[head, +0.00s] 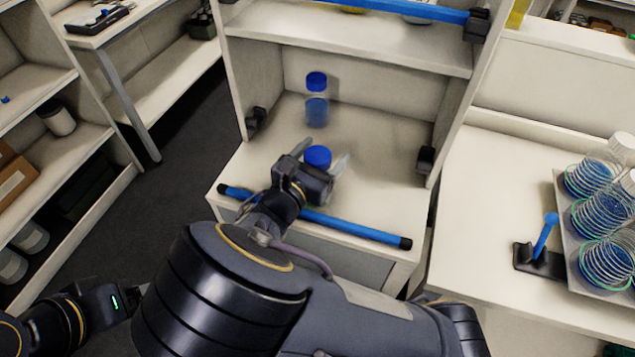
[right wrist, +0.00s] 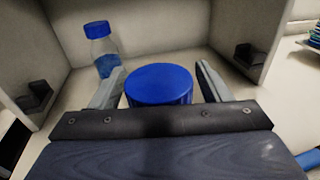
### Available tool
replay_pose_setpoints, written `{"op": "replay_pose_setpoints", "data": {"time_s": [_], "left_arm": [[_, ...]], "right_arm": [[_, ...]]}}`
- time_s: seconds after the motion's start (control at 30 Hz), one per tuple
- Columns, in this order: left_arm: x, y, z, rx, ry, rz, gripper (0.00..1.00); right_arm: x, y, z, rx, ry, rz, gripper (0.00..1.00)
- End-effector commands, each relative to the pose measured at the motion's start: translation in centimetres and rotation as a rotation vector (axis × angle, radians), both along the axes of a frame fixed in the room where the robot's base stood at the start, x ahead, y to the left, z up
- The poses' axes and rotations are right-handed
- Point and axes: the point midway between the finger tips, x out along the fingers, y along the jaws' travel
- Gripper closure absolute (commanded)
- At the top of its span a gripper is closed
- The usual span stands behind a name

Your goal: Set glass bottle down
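A glass bottle with a blue cap (head: 317,156) is at the front of the cabinet's lower shelf (head: 385,190); its cap (right wrist: 160,84) fills the middle of the right wrist view. My right gripper (head: 322,158) has one finger on each side of this bottle, with visible gaps beside the cap, so it looks open around it. The bottle's body is mostly hidden by the gripper, and I cannot see its base. A second blue-capped bottle (head: 316,104) with blue liquid stands upright farther back; it also shows in the right wrist view (right wrist: 101,50).
A blue bar (head: 350,228) crosses the shelf's front, below my right gripper. Cabinet side walls and dark brackets (head: 427,160) flank the shelf. At right, a counter holds a rack (head: 562,205) of coil-wrapped flasks and a blue-handled lever (head: 545,238). Shelving stands at left.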

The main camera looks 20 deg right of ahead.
Motion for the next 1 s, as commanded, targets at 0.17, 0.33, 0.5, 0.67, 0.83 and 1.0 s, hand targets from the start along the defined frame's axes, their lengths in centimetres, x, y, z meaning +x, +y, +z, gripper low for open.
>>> {"op": "replay_pose_setpoints", "data": {"time_s": [0.17,0.33,0.5,0.67,0.83,1.0], "left_arm": [[0.0,0.0,0.0,0.000,0.000,0.000,0.27],[0.0,0.0,0.0,0.000,0.000,0.000,0.27],[0.0,0.0,0.0,0.000,0.000,0.000,0.27],[0.0,0.0,0.0,0.000,0.000,0.000,0.27],[0.0,0.0,0.0,0.000,0.000,0.000,0.27],[0.0,0.0,-0.2,0.000,0.000,0.000,0.27]], "right_arm": [[0.0,0.0,0.0,0.000,0.000,0.000,0.54],[0.0,0.0,0.0,0.000,0.000,0.000,0.76],[0.0,0.0,0.0,0.000,0.000,0.000,0.98],[0.0,0.0,0.1,0.000,-0.001,0.000,1.00],[0.0,0.0,0.2,0.000,-0.001,0.000,1.00],[0.0,0.0,1.0,0.004,-0.004,0.000,1.00]]}}
